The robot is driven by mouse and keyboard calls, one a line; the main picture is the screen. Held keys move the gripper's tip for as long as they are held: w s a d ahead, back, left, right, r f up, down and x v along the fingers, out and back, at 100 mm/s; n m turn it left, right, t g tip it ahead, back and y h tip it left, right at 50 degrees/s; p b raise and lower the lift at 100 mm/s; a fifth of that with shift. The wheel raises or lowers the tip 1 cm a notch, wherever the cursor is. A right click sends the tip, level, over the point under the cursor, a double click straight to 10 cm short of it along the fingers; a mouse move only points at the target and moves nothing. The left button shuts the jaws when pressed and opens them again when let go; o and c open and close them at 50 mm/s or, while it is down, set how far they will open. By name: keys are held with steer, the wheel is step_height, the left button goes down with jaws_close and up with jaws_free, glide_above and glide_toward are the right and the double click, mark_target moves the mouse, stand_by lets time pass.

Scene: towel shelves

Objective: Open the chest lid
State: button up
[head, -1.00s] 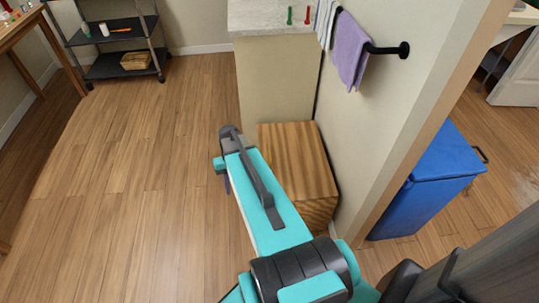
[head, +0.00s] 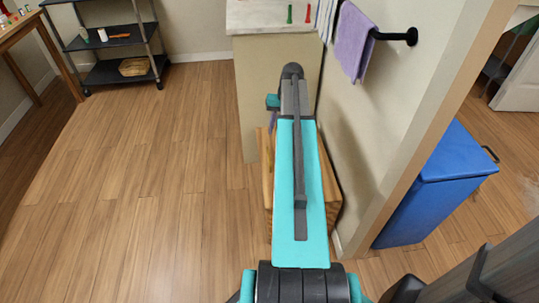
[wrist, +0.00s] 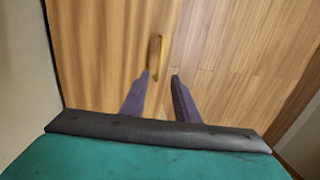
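The wooden chest (head: 331,190) stands on the floor against the wall, largely hidden behind my arm in the head view. Its lid looks shut. In the wrist view its striped wood (wrist: 100,45) fills the left half, with a thin yellow handle (wrist: 158,57) at its edge. My gripper (wrist: 160,77) has two purple fingers, spread with an empty gap between them. The fingertips are just short of the handle in the picture, roughly in line with it. I cannot tell the depth between them. In the head view the gripper is mostly hidden behind the arm.
A wall with a purple towel (head: 356,42) on a black rail (head: 395,37) rises right of the chest. A counter (head: 250,90) stands behind it. A blue bin (head: 435,190) is beyond the wall. A dark shelf cart (head: 115,42) stands far left. Floor to the left is clear.

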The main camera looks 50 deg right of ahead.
mark_target(269, 157)
stand_by(0.3)
steer(key=f, duration=0.4)
steer(key=w+a+f+b, duration=0.1)
steer(key=f, duration=0.4)
steer(key=a+f+b, duration=0.1)
steer(key=f, duration=0.3)
steer(key=shift+w+f, duration=0.3)
steer(key=shift+w, duration=0.05)
jaws_close()
steer(key=shift+a, duration=0.2)
